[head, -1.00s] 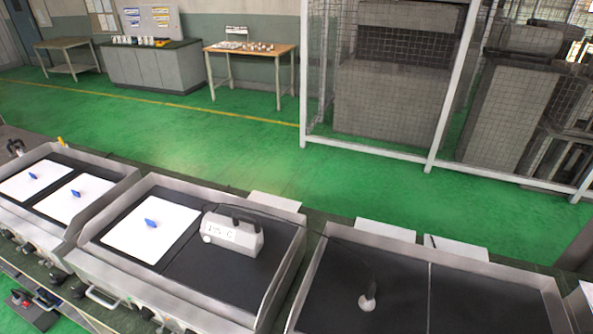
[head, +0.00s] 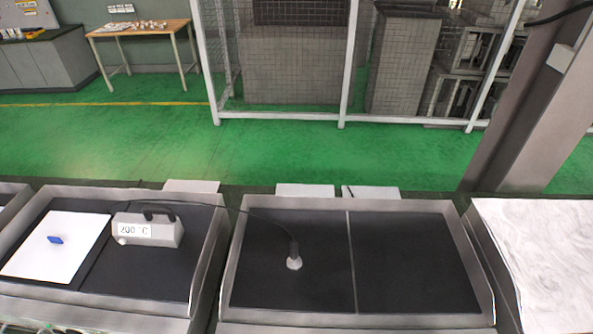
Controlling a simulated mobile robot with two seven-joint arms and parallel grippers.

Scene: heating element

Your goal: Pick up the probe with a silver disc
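The probe (head: 294,261) stands on the left half of a black hotplate in the middle of the head view. It has a pale silver disc-like foot and a dark upright handle. A thin dark cable runs from its top leftward to a grey meter box (head: 164,230). The box has a dark top handle and a display that appears to read 200 °C. Neither of my grippers is in view.
The probe's hotplate (head: 410,262) has raised metal rims and a centre divider; its right half is empty. A white sheet with a blue object (head: 56,240) lies on the left hotplate. A slanted pillar (head: 530,110) rises at right.

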